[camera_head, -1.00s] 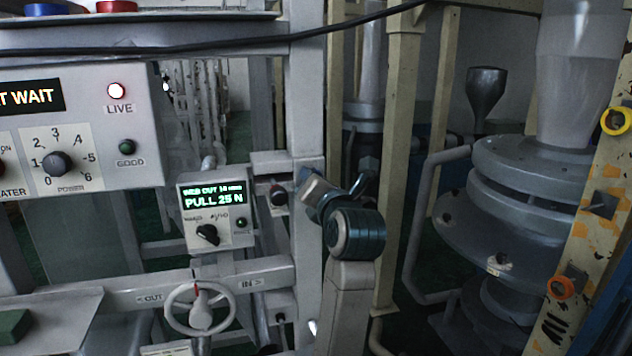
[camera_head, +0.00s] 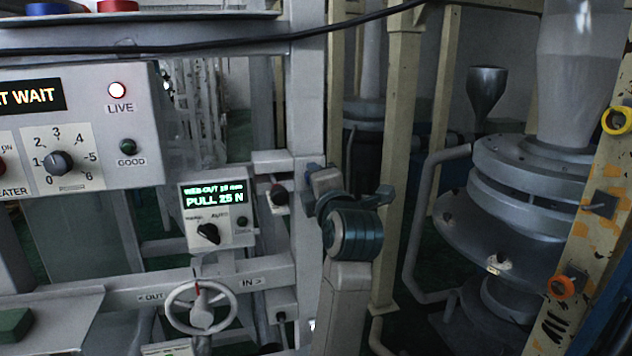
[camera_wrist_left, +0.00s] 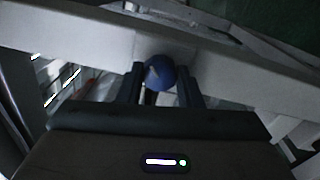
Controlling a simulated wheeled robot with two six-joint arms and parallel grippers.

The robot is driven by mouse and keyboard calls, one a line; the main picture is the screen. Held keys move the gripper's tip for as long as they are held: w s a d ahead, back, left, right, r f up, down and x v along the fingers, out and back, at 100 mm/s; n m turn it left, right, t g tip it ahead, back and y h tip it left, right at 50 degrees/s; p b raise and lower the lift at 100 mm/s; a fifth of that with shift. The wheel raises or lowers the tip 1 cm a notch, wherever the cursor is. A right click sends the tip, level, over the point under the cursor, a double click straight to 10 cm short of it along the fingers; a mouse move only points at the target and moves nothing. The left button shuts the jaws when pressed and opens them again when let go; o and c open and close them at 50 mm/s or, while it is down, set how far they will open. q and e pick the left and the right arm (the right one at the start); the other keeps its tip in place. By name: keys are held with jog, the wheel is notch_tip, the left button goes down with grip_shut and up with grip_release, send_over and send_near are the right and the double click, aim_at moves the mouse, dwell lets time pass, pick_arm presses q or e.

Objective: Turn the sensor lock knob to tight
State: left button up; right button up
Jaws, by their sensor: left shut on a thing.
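A round blue knob (camera_wrist_left: 160,73) sits against a pale grey beam (camera_wrist_left: 90,38) in the left wrist view. My left gripper (camera_wrist_left: 161,78) has a dark finger on each side of the knob and is shut on it. A pale mark shows on the knob's face; I cannot read a tight or loose label. In the head view my left gripper (camera_head: 318,180) is up against the pale upright post (camera_head: 308,90), and its wrist hides the knob. My right gripper is not in view.
Left of the post is a small box (camera_head: 217,215) reading PULL 25 N, with a black selector knob (camera_head: 208,234). Below it is a handwheel (camera_head: 201,307) between OUT and IN. Large round machinery (camera_head: 520,190) stands right.

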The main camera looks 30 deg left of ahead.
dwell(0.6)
pick_arm(q)
jog(key=o, duration=1)
pick_arm(e)
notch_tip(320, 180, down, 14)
jog(key=b, duration=1.4)
pick_arm(q)
jog(key=shift+b+v, duration=5.45)
jog(key=shift+b, duration=2.2)
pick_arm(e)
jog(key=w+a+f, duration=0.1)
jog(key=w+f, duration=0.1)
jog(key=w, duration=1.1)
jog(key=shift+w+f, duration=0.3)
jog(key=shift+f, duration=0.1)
